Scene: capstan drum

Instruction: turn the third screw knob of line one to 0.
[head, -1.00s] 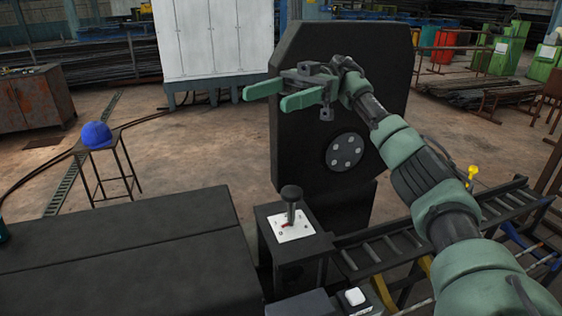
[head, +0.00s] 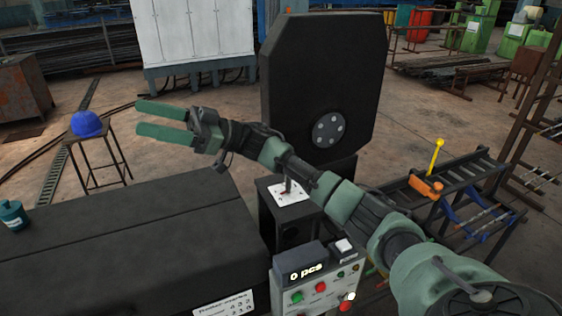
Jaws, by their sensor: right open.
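My right gripper (head: 140,117) is open and empty, its two green fingers pointing left. It appears over the area above the long dark cabinet (head: 110,235), with no contact visible. A white label (head: 222,305) with small rows of digits shows at the bottom edge, on the cabinet's front; its text is too small to read surely. I cannot make out a row of screw knobs in this view. My left gripper is not in view.
A black plate with a round hub (head: 329,129) stands behind my right arm. A lever panel (head: 289,193) is partly hidden by that arm. A teal object (head: 12,215) sits on the cabinet. A blue cap (head: 88,124) lies on a stool. A rail frame (head: 460,185) stands at right.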

